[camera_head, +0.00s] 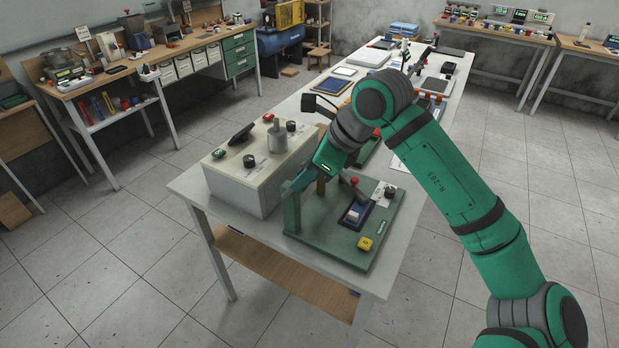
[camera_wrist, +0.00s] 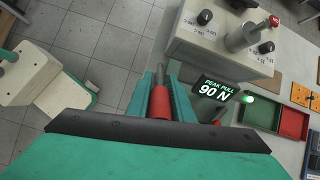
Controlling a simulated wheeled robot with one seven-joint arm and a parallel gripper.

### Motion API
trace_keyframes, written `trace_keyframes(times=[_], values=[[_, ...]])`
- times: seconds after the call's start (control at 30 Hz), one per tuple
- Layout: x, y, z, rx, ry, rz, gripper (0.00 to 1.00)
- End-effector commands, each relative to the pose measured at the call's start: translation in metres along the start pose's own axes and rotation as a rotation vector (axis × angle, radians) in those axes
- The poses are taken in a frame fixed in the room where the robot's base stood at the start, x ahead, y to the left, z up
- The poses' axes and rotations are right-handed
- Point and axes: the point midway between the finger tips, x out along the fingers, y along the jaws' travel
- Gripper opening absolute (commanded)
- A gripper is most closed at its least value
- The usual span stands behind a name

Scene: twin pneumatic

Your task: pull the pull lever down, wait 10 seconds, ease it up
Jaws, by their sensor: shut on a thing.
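In the wrist view a red handle (camera_wrist: 160,103) with a grey rod stands between the two teal fingers of my gripper (camera_wrist: 161,92), which is shut on it. This looks like the pull lever; its lower end is hidden by my gripper. A black display (camera_wrist: 214,90) beside it reads "PEAK PULL 90 N". A green lamp (camera_wrist: 249,98) beside the display is lit. In the head view my arm reaches down to the green fixture (camera_head: 328,243) at the table's near end. My fingertips and the lever grip cannot be made out clearly there.
A pale control box (camera_head: 238,180) with black knobs stands close on the left. The floor left of the table (camera_head: 181,182) is clear.

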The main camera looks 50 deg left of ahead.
Motion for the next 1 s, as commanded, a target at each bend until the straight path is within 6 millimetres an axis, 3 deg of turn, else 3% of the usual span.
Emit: trace_keyframes(times=[0.6, 0.63, 0.7, 1.0], values=[[-0.005, -0.0059, 0.0004, 0.01, 0.024, -0.008, 0.0], [-0.005, -0.0059, 0.0004, 0.01, 0.023, -0.008, 0.22], [-0.0047, -0.0057, 0.0002, 0.01, 0.024, -0.007, 0.39], [-0.0041, -0.0044, -0.0006, 0.009, 0.028, -0.004, 0.39]])
